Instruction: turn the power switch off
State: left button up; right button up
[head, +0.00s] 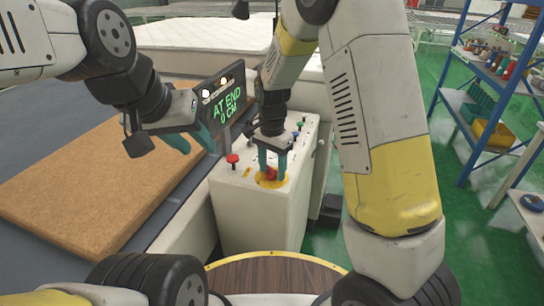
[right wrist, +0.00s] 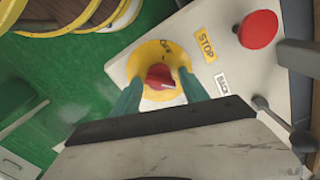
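The power switch is a red rotary knob (right wrist: 160,76) on a yellow disc (right wrist: 150,54) with small dark lettering, partly readable as "OFF". In the head view the red knob (head: 270,174) is on the top of the white control box (head: 250,215). My right gripper (head: 272,172) points down at it, with one teal finger on each side of the knob. My left gripper (head: 188,140) hangs open and empty left of the box, near the display.
A display (head: 225,100) reads "AT END 0 CM". A red mushroom button (head: 233,160), by a "STOP" label (right wrist: 206,47) in the wrist view, and a lever (right wrist: 278,115) are close by. A brown mattress slab (head: 85,190) lies left; a blue shelf (head: 480,100) stands right.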

grip_shut()
jog(key=shift+n, duration=0.3)
jog(key=n, duration=1.2)
jog(key=shift+n, duration=0.3)
jog(key=n, duration=0.4)
jog(key=shift+n, duration=0.3)
